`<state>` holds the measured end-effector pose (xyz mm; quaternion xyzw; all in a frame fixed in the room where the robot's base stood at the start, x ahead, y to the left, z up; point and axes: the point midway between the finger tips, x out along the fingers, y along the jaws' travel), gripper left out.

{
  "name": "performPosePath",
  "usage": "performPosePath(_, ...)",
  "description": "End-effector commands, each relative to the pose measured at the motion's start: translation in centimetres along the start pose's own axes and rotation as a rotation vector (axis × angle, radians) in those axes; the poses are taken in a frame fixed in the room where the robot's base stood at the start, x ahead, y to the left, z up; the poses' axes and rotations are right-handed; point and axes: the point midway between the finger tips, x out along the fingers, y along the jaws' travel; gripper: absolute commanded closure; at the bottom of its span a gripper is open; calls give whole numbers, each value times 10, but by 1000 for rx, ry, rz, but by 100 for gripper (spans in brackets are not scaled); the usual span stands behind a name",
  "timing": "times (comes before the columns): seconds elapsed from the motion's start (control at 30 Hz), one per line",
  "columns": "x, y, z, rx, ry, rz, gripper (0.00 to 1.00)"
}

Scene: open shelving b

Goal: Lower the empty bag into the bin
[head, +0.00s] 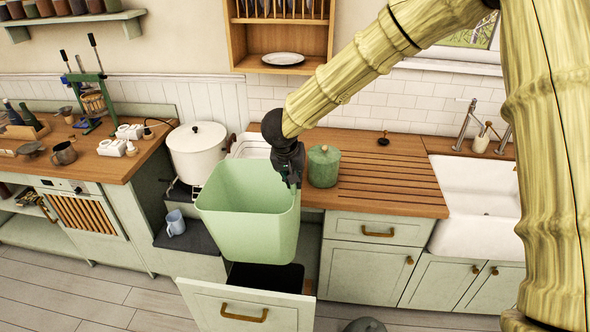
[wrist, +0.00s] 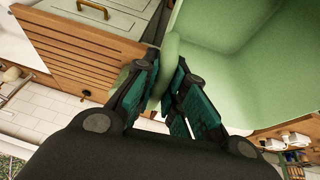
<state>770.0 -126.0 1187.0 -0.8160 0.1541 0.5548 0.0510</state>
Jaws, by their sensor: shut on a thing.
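A pale green open-topped container (head: 245,222), bin-shaped with stiff-looking sides, hangs in the air over an open pull-out drawer (head: 205,300). It looks empty inside. My gripper (head: 293,182) is shut on its right-hand rim. In the wrist view the two fingers of my gripper (wrist: 158,85) pinch the rim of the green container (wrist: 235,65) from both sides. The drawer has a dark interior, partly hidden behind the container. No separate bag shows in these frames.
A white pot (head: 197,155) stands behind and left of the container. A lidded green jar (head: 323,167) stands on the wooden counter (head: 385,185) close to my gripper. A blue mug (head: 175,222) sits on a low dark surface at left. A white sink (head: 475,205) is at right.

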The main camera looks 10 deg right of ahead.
Motion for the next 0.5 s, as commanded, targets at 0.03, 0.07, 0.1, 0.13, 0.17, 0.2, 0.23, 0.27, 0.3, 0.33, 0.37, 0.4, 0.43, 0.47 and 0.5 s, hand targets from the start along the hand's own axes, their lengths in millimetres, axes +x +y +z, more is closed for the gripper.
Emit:
performPosePath(0.03, 5, 0, 2, -1, -1, 1, 100)
performPosePath(0.07, 8, 0, 4, -1, -1, 1, 100)
performPosePath(0.1, 12, 0, 5, 0, -1, 1, 100)
performPosePath(0.13, 15, -1, 6, 0, -1, 1, 100)
performPosePath(0.17, 18, -1, 7, 0, 0, 1, 100)
performPosePath(0.2, 22, -2, 9, -1, 0, 0, 100)
performPosePath(0.23, 24, -2, 10, -2, -1, 0, 100)
performPosePath(0.27, 27, -3, 12, -2, -1, 0, 100)
performPosePath(0.3, 31, -3, 14, -1, -1, 1, 100)
performPosePath(0.33, 34, -3, 15, 0, -1, 1, 100)
performPosePath(0.37, 37, -3, 16, -1, -1, 1, 100)
performPosePath(0.4, 41, -4, 17, -1, 0, 1, 100)
performPosePath(0.43, 44, -4, 18, -1, 0, 0, 100)
performPosePath(0.47, 47, -4, 20, 0, -1, 0, 100)
performPosePath(0.5, 51, -5, 21, 0, -1, 1, 100)
